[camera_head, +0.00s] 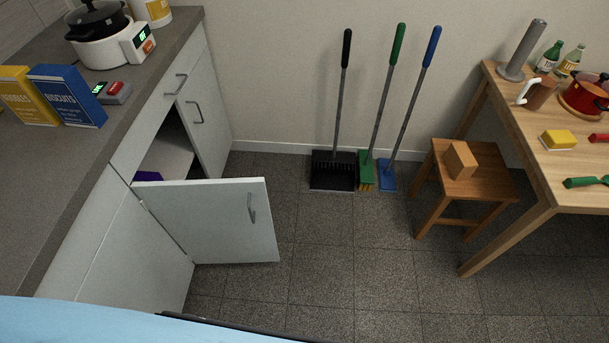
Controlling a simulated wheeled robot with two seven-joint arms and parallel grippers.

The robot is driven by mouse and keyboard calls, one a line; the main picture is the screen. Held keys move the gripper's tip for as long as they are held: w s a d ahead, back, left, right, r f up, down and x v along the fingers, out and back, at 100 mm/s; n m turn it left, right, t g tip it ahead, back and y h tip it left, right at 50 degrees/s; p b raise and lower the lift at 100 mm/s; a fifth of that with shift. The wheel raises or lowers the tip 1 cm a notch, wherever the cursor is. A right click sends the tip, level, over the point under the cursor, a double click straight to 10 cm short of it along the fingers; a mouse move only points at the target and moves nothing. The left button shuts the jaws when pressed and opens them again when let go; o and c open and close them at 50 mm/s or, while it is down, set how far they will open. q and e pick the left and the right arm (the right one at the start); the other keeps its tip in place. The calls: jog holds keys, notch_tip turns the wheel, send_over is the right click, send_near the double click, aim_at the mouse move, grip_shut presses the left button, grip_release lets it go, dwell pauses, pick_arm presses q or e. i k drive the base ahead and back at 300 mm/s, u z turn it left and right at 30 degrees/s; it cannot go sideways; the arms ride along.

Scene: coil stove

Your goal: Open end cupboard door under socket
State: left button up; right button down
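A white cupboard door (208,215) with a grey bar handle (252,208) stands swung wide open from the counter's front, out over the floor. Behind it the cupboard's inside shows, with a pale shelf (168,153) and a small purple item (147,176). Farther along, at the far end of the counter, another white door (208,133) with a bar handle (195,111) looks closed. A drawer front with a handle (176,84) sits above. I see no socket in this view. Neither of my grippers is in view.
The counter (150,85) holds a slow cooker (105,45) and yellow and blue boxes (66,95). A dustpan (333,171) and two brooms lean on the back wall. A stool (467,184) and wooden table (530,165) stand right. The middle floor is clear.

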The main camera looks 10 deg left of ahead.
aim_at(222, 219)
jog(key=z, duration=0.3)
jog(key=i, duration=0.85)
jog(key=u, duration=1.45)
